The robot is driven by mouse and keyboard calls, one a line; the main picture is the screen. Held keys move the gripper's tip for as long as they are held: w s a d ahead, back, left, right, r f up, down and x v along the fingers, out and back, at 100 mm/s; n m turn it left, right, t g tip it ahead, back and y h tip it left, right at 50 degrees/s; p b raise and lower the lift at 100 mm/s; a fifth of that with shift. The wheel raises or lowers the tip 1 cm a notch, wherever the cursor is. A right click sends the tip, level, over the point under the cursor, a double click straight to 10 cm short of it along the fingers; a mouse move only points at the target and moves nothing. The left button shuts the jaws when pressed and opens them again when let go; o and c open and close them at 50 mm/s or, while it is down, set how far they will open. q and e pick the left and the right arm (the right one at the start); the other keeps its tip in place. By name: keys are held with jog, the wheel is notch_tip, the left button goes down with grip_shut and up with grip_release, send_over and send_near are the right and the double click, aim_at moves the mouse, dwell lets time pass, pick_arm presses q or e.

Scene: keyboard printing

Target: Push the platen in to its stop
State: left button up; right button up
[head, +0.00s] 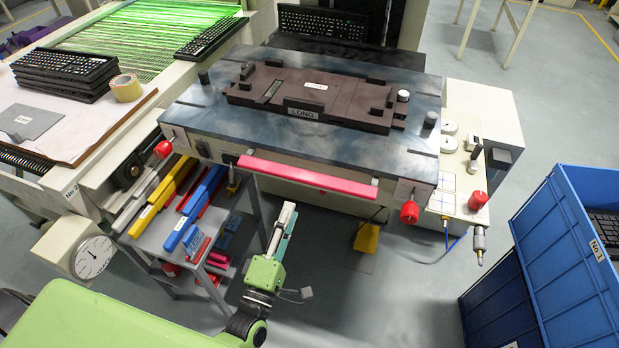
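The platen (205,112) is a wide dark blue-grey slab on the machine in the middle of the head view. A brown jig (345,92) labelled "LONG" sits on it. A pink handle bar (307,178) runs along the machine's front, below the slab's front edge. My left gripper (289,208) is in front of the machine, just below the bar in the picture, pointing up towards it. A gap shows between its tips and the bar. It is seen edge-on, so its finger opening is hidden. My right gripper is out of view.
Red knobs flank the front (163,149) (409,212). A grey tool cart (190,277) stands at the left below the machine. A control box with a red button (477,200) is on the right. Blue crates (560,250) stand at the far right. A yellow pedal (367,238) is on the floor.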

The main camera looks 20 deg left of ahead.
aim_at(305, 173)
pick_arm(q)
jog(key=b+x, duration=0.1)
jog(key=x, duration=1.1)
jog(key=shift+w+f, duration=0.1)
grip_shut()
